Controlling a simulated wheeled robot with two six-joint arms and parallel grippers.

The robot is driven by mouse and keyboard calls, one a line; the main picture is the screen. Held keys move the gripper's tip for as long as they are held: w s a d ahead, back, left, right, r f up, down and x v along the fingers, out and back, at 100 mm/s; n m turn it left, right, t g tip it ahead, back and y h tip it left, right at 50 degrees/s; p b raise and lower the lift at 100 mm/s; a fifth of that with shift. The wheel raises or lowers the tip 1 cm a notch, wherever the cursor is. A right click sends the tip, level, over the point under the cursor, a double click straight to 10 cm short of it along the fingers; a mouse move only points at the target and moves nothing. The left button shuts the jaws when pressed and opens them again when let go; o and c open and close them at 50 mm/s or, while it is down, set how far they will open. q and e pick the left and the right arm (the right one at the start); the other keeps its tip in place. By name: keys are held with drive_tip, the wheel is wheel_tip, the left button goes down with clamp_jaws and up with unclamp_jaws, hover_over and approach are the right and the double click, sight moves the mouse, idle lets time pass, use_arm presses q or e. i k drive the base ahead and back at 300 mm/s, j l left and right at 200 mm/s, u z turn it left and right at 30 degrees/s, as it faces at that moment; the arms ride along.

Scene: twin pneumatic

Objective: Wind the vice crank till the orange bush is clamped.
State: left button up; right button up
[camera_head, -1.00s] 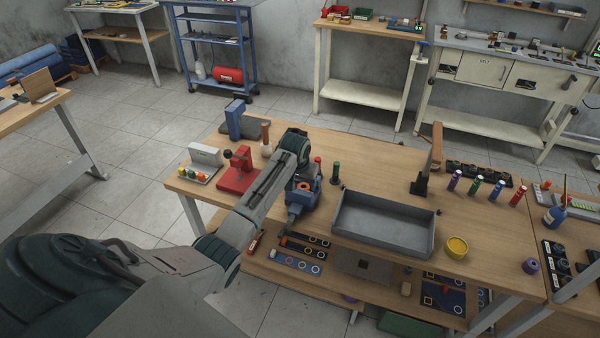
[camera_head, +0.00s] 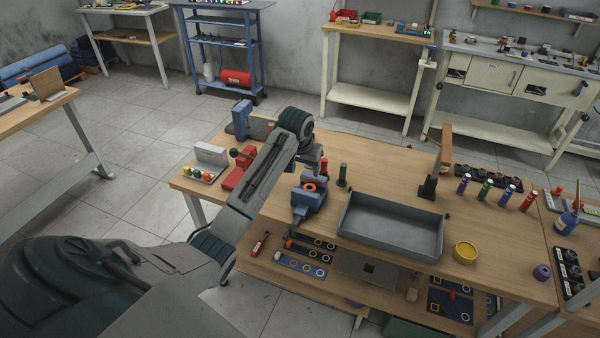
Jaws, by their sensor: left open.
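The blue vice (camera_head: 313,199) stands near the front edge of the wooden bench, left of the grey tray. The orange bush (camera_head: 310,187) shows as a ring at the top of the vice; whether the jaws touch it is too small to tell. A grey part (camera_head: 299,213) sticks out at the vice's front toward me; I cannot make out the crank's handle clearly. My left arm reaches in from the lower left and bends down just behind the vice. My left gripper (camera_head: 309,164) is open above and behind the bush, small and partly hidden by my arm. My right gripper is out of view.
The grey tray (camera_head: 391,253) stands right of the vice. A green cylinder (camera_head: 342,174) and a red one (camera_head: 323,167) stand behind the vice. A red device (camera_head: 238,172) is to the left. A yellow pot (camera_head: 465,252) sits right of the tray.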

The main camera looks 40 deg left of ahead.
sight(296, 220)
drive_tip(key=u, duration=1.2)
